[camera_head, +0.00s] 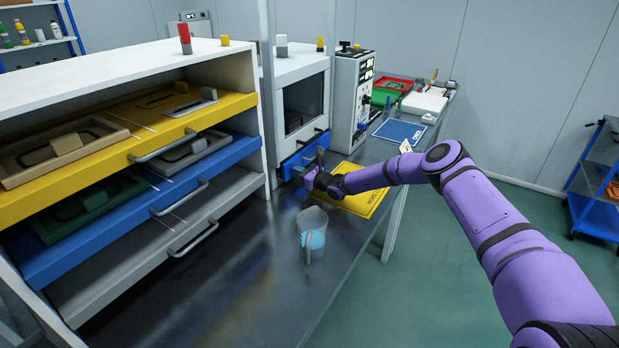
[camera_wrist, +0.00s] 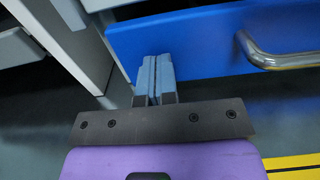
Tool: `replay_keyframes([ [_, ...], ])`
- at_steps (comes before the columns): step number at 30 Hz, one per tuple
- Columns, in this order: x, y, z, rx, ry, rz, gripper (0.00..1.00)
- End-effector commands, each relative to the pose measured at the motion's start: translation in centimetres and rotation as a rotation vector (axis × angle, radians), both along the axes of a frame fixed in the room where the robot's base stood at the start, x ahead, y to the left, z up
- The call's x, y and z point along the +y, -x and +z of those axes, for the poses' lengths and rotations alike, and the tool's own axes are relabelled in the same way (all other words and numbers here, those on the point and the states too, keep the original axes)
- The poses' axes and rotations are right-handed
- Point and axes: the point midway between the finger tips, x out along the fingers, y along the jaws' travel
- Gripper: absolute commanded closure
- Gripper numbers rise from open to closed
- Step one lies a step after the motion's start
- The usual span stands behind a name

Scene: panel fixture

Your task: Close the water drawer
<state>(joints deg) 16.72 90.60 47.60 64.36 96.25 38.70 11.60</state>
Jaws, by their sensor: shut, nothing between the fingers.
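A small blue drawer (camera_head: 288,161) is at the bottom of the white cabinet in the middle of the head view; I take it as the water drawer. Its blue front (camera_wrist: 210,45) and metal bar handle (camera_wrist: 280,52) fill the upper right of the wrist view. My gripper (camera_head: 297,173) is in front of this drawer, low, near the table top. In the wrist view its fingers (camera_wrist: 156,62) are together and empty, at the lower left part of the blue front, left of the handle. I cannot tell whether they touch it. How far the drawer stands out is unclear.
A clear pitcher with blue liquid (camera_head: 312,238) stands on the dark table (camera_head: 245,260), in front of my gripper. A yellow mat (camera_head: 370,203) lies beneath my forearm. A large rack with yellow (camera_head: 225,105), blue and grey drawers is at left. A control box (camera_head: 347,100) stands behind.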

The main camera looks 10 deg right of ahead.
Motion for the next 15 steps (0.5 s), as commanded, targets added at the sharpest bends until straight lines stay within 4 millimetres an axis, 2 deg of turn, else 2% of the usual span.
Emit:
replay_keyframes([
  [6, 1.9, -1.6, -0.1, -0.001, 0.001, 0.000, 1.00],
  [15, 2.5, -2.2, 0.2, -0.002, 0.001, -0.001, 1.00],
])
